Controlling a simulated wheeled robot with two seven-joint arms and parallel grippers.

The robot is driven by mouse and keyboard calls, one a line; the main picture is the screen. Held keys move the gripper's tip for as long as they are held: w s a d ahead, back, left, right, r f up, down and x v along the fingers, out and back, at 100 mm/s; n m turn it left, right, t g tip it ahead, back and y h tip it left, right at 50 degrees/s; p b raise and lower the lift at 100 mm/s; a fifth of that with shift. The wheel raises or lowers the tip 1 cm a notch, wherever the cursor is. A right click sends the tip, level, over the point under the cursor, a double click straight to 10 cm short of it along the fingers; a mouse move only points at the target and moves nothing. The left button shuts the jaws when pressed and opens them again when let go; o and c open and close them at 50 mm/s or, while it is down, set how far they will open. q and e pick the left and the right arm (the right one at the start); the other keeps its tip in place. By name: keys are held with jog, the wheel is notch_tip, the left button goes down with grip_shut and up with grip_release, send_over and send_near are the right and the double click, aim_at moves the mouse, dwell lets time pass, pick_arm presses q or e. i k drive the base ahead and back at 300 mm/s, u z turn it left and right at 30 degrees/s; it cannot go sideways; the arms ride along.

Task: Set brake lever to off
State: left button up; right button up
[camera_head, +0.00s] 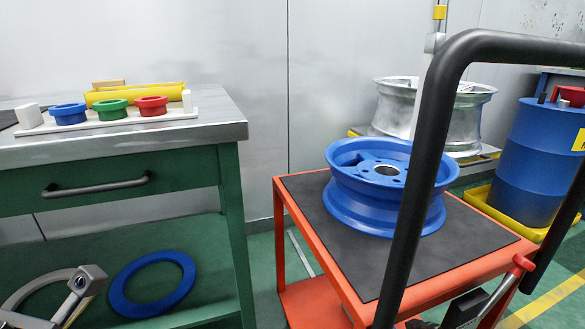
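A lever with a red grip (523,263) and a thin silver shaft leans up and to the right at the lower right, beside the orange cart (484,275). It looks like the brake lever; its lower end and any on/off marking are out of sight. A dark part (465,309) left of the shaft may belong to my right gripper, cut off by the bottom edge; I cannot tell whether it touches the lever. A grey metal part (88,280) at the lower left may be my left gripper, far from the lever; its fingers are not clear.
A thick black handle bar (440,110) rises in front of the cart. A blue wheel (385,190) lies on the cart's dark top. A green workbench (130,187) with coloured rings stands left. A blue barrel (538,150) and silver wheel (400,105) stand behind.

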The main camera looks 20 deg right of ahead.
aim_at(522, 264)
jog(key=k, duration=1)
